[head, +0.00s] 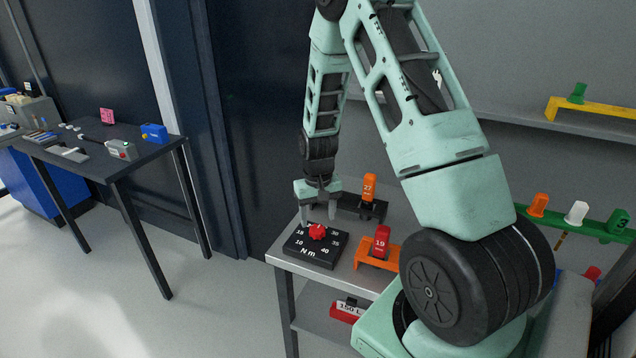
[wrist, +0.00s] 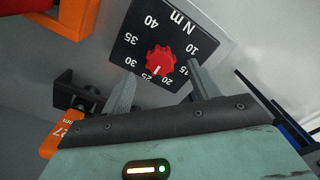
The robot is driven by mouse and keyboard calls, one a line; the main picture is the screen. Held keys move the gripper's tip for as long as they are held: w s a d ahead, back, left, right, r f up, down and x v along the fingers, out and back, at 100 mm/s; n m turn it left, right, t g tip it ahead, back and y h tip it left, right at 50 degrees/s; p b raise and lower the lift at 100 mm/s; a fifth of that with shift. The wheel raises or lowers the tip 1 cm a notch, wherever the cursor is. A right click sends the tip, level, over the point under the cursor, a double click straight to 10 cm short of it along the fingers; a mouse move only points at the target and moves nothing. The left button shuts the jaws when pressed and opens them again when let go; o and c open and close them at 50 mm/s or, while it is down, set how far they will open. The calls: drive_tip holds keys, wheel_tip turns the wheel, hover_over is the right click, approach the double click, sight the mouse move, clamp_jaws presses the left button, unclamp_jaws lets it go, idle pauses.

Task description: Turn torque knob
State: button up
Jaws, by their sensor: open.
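The red torque knob (head: 317,232) sits on a black dial box marked N m (head: 326,256) on the bench corner. In the wrist view the knob (wrist: 160,61) has a white mark that points near 25, between the printed 20 and 30. The dial plate (wrist: 130,47) shows numbers around the knob. My gripper (head: 318,216) is above the knob, pointing down. In the wrist view its two fingers (wrist: 158,88) are apart, one on each side below the knob. They appear clear of it, with nothing between them.
An orange holder with a red 19 piece (head: 381,243) stands right of the dial box. An orange 27 piece (head: 369,187) stands in a black holder (head: 362,207) behind. A dark table (head: 95,145) with small items is at the left, with open floor between.

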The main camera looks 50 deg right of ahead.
sight(318, 230)
wheel_tip(318, 230, up, 12)
drive_tip(key=b, duration=0.1)
drive_tip(key=shift+r+b, duration=0.2)
drive_tip(key=shift+b, duration=0.1)
idle(0.4)
